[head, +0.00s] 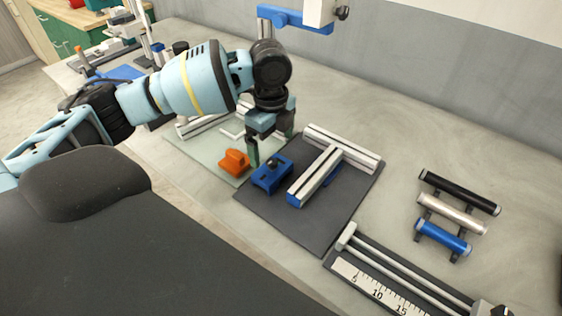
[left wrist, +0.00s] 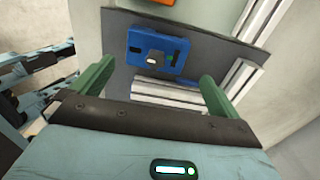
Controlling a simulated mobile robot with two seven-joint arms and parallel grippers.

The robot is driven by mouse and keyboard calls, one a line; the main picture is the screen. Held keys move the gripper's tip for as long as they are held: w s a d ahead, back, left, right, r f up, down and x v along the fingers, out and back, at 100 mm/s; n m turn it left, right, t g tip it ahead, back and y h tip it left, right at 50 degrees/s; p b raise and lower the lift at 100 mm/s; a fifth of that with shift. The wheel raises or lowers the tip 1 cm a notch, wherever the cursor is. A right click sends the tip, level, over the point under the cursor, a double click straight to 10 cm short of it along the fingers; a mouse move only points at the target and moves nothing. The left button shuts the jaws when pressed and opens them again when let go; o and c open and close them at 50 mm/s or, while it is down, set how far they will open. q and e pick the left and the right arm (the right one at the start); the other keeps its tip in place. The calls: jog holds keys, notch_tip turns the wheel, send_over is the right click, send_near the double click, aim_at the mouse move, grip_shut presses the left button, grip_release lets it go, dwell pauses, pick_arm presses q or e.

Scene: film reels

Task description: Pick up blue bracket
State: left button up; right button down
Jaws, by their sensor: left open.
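The blue bracket (head: 272,176), a small blue block with a dark knob on top, lies on the dark grey mat (head: 300,232), near the mat's left corner. In the left wrist view the blue bracket (left wrist: 140,42) is ahead of and between the two green fingers. My left gripper (head: 271,148) is open and empty, pointing down just behind the bracket in the head view. It is open in the left wrist view too (left wrist: 157,84). A gap shows between fingers and bracket. My right gripper is not in view.
An orange block (head: 233,162) lies left of the bracket on a pale mat. A T-shaped aluminium profile (head: 335,160) with a blue end lies right of it. A ruler rail (head: 385,285) and a rack of black, silver and blue rods (head: 445,238) stand further right.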

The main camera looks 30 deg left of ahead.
aim_at(272, 161)
pick_arm(q)
jog(key=shift+s, duration=0.2)
jog(key=shift+s+f, duration=0.1)
jog(key=shift+f, duration=0.15)
notch_tip(272, 161, down, 2)
jog(key=shift+f, duration=2.65)
jog(key=shift+d+r, duration=0.1)
jog(key=c, duration=0.9)
